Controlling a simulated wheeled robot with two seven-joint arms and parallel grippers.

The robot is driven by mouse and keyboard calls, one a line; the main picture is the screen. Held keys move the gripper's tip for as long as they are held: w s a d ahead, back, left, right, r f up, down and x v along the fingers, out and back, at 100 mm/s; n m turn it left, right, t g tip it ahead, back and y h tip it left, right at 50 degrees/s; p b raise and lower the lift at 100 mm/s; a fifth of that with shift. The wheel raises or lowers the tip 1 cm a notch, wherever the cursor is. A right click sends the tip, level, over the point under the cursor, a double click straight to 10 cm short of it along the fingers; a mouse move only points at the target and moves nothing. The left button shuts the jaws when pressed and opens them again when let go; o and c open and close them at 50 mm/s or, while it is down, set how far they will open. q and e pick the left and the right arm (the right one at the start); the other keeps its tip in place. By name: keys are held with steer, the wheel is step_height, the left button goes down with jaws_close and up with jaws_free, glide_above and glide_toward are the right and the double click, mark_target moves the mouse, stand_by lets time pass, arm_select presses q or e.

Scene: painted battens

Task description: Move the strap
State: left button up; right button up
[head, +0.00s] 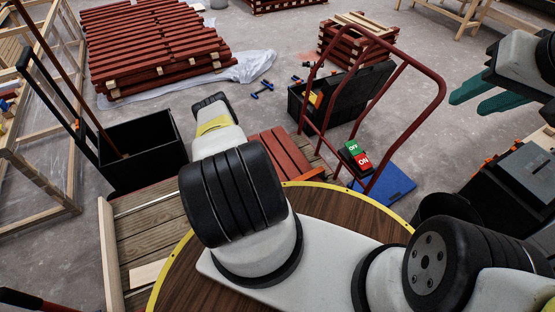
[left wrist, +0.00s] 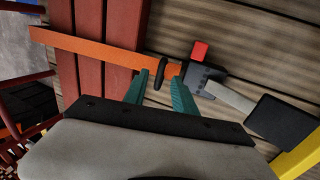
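The orange strap (left wrist: 95,46) lies across the red battens (left wrist: 112,22) in the left wrist view. Its right end runs to a dark buckle (left wrist: 203,76) with a red part on top. A strip of the strap also shows at the battens' edge in the head view (head: 309,174). My left gripper (left wrist: 160,76) is open; its teal fingertips stand apart over the strap near the buckle, with a small black loop (left wrist: 161,74) between them. Contact cannot be told. In the head view the left gripper is hidden by my arm. My right gripper (head: 474,98) is open and empty at upper right.
A black bin (head: 150,150) stands at left. Stacked red battens (head: 150,45) lie behind. Bare floor shows between them.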

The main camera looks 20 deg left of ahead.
arm_select(q)
steer(key=shift+w+d+f, duration=0.1)
steer(key=shift+d+f, duration=0.05)
steer(key=shift+f, duration=0.3)
steer(key=shift+c, duration=0.2)
jaws_close()
stand_by(1.0)
